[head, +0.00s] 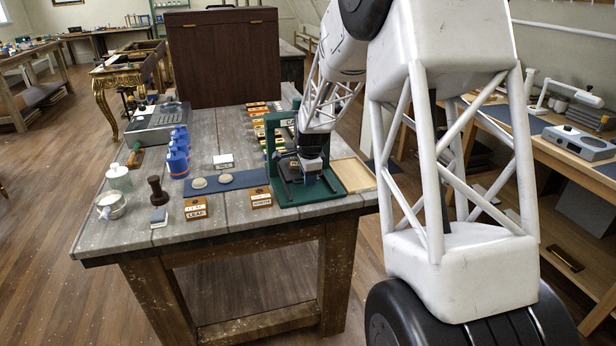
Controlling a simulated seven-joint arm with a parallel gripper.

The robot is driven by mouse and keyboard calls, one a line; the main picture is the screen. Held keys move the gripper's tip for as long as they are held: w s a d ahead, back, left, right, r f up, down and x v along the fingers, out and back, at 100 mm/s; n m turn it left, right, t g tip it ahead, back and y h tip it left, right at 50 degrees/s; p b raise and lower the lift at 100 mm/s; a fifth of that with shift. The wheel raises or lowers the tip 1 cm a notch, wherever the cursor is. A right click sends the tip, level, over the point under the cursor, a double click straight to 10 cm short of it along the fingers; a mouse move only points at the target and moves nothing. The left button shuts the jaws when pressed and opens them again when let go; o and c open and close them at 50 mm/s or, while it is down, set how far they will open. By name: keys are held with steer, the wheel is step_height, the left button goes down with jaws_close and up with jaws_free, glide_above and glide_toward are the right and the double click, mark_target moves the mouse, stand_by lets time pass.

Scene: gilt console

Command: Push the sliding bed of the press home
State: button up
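The green press (309,197) stands near the right front corner of the grey plank table (165,222). It has a dark green base and a frame rising at the back. A dark sliding bed (287,183) shows low on the base, partly behind my gripper. My gripper (308,176) points down over the press at the end of my white arm. It is small here, and its fingertips are too dark to tell apart. I cannot tell whether it touches the bed. My arm hides part of the press frame.
A pale wooden tray (352,176) lies right of the press. A large brown case (222,58) stands at the back.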

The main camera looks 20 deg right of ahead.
step_height(320, 180, up, 8)
steer(key=s, duration=0.1)
steer(key=shift+s+f, duration=0.15)
steer(key=shift+s, duration=0.1)
stand_by(0.4)
stand_by(0.4)
steer(key=s+a+r+n, duration=0.2)
steer(key=s+r+n, duration=0.1)
steer(key=s, duration=0.5)
steer(key=s+a+r+n, duration=0.2)
steer(key=s+r+n, duration=0.15)
steer(key=s, duration=0.55)
steer(key=s+a+r+n, duration=0.2)
steer(key=s+r, duration=0.2)
steer(key=s, duration=0.4)
steer(key=s+a+f+n, duration=0.2)
steer(key=s+n, duration=0.7)
steer(key=s, duration=1.5)
steer(key=shift+s+f, duration=0.2)
steer(key=shift+s, duration=0.15)
